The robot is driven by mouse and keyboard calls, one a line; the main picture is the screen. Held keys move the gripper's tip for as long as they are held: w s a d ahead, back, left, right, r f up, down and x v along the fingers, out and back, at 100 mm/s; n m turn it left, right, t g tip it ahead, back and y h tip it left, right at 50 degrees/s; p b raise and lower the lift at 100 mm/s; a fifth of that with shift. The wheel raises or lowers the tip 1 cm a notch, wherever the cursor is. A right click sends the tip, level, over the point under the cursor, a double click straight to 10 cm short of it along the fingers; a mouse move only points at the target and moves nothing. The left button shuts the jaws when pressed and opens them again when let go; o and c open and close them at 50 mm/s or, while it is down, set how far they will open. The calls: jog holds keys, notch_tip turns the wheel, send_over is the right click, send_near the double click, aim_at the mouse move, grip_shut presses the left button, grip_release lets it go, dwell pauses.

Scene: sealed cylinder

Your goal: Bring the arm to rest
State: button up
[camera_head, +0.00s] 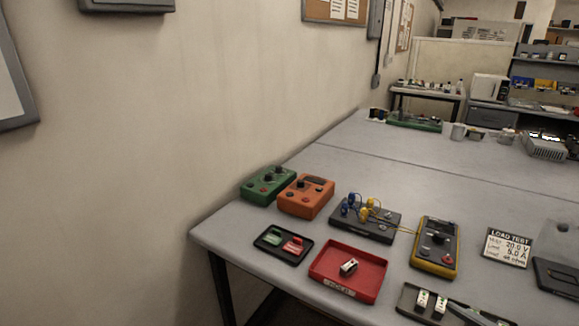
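A long grey workbench (380,178) runs from the front toward the back right. On it a red tray (362,294) holds a small white and black part (348,267). A black dish (262,245) to its left holds green and red clips. A black board (364,230) with blue and yellow connectors and wires stands behind the red tray. A yellow-edged meter (435,247) lies to the right.
Green (266,194) and orange (305,207) instrument boxes sit along the wall. A load test sign (508,248) stands at right. A dark tray (412,302) with white parts is at the front edge. The bench middle is mostly clear.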

jog(key=s+d+f+n+t+h, duration=0.2)
jog(key=s+d+n+h, duration=0.3)
jog(key=n+h, duration=0.45)
jog(key=s+a+f+n+y, duration=0.1)
jog(key=s+a+n+y, duration=0.1)
jog(key=s+a+n, duration=0.5)
jog(key=s+a+f+n+y, duration=0.2)
jog(key=s+a+n, duration=0.5)
jog(key=s, duration=0.8)
jog(key=n, duration=0.3)
jog(key=shift+a+g, duration=0.3)
